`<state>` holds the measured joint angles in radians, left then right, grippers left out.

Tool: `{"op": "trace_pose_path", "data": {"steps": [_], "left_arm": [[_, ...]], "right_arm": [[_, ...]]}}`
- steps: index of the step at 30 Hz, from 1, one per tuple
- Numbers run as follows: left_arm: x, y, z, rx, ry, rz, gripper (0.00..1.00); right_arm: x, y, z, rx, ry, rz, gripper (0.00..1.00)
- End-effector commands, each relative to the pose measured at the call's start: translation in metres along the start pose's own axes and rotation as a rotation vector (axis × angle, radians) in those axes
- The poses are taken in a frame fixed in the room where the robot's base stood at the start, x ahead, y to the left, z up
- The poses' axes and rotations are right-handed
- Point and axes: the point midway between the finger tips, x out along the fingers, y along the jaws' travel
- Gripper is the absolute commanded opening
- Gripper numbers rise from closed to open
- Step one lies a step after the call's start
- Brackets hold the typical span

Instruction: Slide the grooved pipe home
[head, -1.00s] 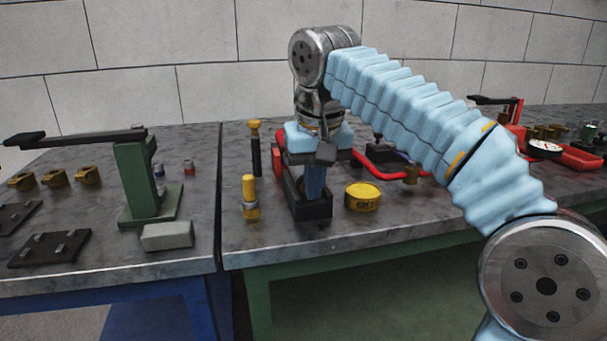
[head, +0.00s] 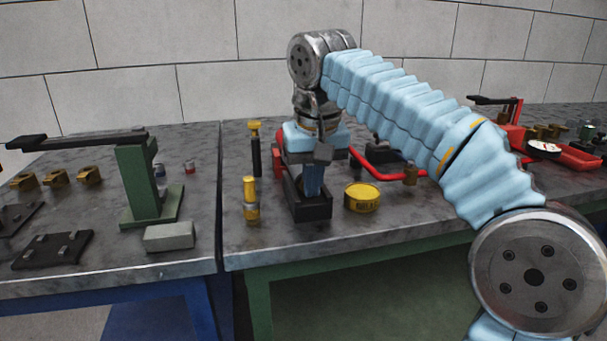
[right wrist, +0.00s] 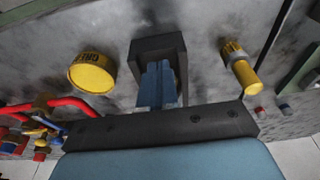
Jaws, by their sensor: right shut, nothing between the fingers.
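My right gripper (head: 314,182) points down with its blue fingers shut and empty, low at a black block-like holder (head: 314,210) on the bench. In the right wrist view the shut fingers (right wrist: 158,85) reach toward the black holder (right wrist: 158,44), whose walls show around their tips; contact cannot be told. A red bent pipe (head: 385,174) runs behind my gripper and is partly hidden by it; it also shows in the right wrist view (right wrist: 55,104). I see no grooves on it, so I cannot tell whether it is the grooved pipe. My left gripper is out of view.
A black post with brass top (head: 255,150) is behind. A green stand (head: 140,180) and grey block (head: 169,237) occupy the left bench. A red tray (head: 580,157) lies far right.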

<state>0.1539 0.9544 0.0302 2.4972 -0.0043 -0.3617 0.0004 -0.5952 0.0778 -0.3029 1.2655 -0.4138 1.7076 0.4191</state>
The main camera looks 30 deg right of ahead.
Motion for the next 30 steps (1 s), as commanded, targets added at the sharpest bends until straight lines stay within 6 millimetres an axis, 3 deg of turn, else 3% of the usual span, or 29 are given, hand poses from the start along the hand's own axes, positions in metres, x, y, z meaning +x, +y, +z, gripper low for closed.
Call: {"op": "trace_pose_path", "data": {"steps": [30], "left_arm": [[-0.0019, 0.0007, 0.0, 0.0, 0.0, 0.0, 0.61]], "right_arm": [[-0.0015, -0.0053, 0.0058, -0.001, 0.0, 0.0, 0.0]]}}
